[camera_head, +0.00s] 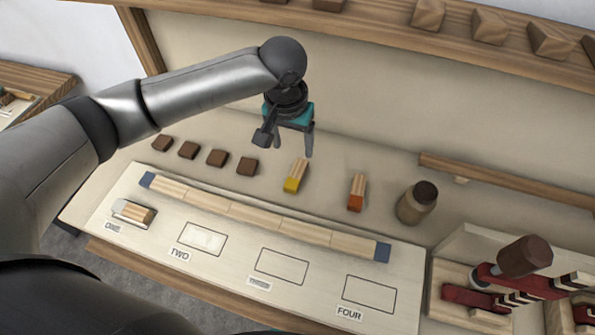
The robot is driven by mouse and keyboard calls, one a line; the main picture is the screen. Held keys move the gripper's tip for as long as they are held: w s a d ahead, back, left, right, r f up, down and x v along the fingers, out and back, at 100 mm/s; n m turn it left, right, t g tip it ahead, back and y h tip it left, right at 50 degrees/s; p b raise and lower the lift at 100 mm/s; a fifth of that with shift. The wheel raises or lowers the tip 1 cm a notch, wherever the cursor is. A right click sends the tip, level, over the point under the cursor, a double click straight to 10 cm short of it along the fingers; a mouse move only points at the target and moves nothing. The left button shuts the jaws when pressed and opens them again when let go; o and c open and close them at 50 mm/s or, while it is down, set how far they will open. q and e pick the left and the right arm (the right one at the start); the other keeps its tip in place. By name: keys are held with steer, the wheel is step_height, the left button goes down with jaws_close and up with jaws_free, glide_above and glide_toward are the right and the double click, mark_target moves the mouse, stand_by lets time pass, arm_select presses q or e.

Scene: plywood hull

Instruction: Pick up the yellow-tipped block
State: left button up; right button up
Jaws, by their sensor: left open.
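The yellow-tipped block (296,175) lies on the bench top behind the long wooden strip, its yellow end toward me. It is pale wood with a brown stripe. My left gripper (287,150) is above and beside it, pointing down with its fingers apart and empty. One finger appears near the block's far end; I cannot tell whether they touch. My right gripper is not in view.
An orange-tipped block (357,192) and a jar (417,203) stand to the right. Several dark brown pieces (217,158) lie to the left. In front are a blue-ended strip (265,219) and a board with labelled outlines (325,272); a block (133,213) sits at ONE.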

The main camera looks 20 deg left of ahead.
arm_select(q)
glide_above(296, 173)
steer(key=f, duration=0.5)
steer(key=shift+s+a+f+b, duration=0.1)
steer(key=shift+s+a+b, duration=0.05)
steer(key=shift+s+b, duration=0.2)
steer(key=shift+w+f, duration=0.1)
steer(key=shift+f, duration=0.75)
step_height(296, 173, down, 4)
steer(key=shift+w+f+b, duration=0.15)
steer(key=shift+f+b, duration=0.05)
steer(key=shift+b, duration=0.45)
jaws_close()
